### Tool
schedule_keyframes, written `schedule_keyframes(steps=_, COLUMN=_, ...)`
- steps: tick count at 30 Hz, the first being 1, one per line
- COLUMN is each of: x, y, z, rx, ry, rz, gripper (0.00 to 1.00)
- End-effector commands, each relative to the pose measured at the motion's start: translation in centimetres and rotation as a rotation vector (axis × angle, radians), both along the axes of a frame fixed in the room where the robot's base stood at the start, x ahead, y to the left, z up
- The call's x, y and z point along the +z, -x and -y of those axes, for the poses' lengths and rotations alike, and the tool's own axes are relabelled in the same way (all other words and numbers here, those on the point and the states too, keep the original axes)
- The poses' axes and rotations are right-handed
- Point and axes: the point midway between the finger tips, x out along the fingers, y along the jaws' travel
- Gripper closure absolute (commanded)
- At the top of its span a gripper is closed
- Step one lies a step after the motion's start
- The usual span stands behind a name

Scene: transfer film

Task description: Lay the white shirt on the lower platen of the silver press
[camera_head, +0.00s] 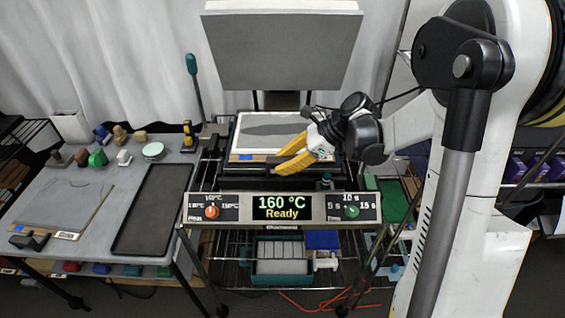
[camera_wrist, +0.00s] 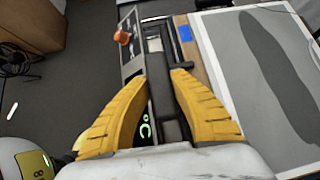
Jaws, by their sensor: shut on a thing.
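The white shirt (camera_head: 288,120) shows as a flat white-bordered panel with a dark grey patch, on a board with a wooden edge strip and blue tag. It lies over the lower platen of the silver press (camera_head: 283,207); whether it touches is unclear. The platen is mostly hidden beneath it. The upper platen (camera_head: 282,50) is raised. My gripper (camera_head: 276,166) is at the board's front edge. In the wrist view, its yellow fingers (camera_wrist: 160,80) are shut on the dark handle (camera_wrist: 170,112) beside the wooden strip, with the shirt (camera_wrist: 245,85) to the right.
At left, a grey table holds a similar grey panel (camera_head: 62,205), a dark empty tray (camera_head: 153,210) and several small coloured items at the back. The press panel reads 160 °C Ready. Below the press, a rack carries a teal bin (camera_head: 282,262). A shelf stands at right.

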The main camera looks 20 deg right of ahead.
Motion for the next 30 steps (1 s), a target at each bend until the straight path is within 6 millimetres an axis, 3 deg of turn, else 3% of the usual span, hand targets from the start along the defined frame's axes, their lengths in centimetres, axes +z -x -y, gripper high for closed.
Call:
schedule_keyframes(steps=16, x=-1.1, y=0.0, z=0.0, rx=0.001, ry=-0.001, rz=0.001, gripper=1.00)
schedule_keyframes(steps=17, x=-1.1, y=0.0, z=0.0, rx=0.001, ry=-0.001, rz=0.001, gripper=0.69)
schedule_keyframes(steps=18, x=-1.0, y=0.0, z=0.0, rx=0.001, ry=-0.001, rz=0.001, gripper=0.57)
schedule_keyframes(steps=19, x=-1.0, y=0.0, z=0.0, rx=0.000, ry=-0.001, rz=0.000, gripper=0.52)
schedule_keyframes(steps=30, x=-0.6, y=0.2, z=0.4, rx=-0.001, ry=0.000, rz=-0.001, gripper=0.52)
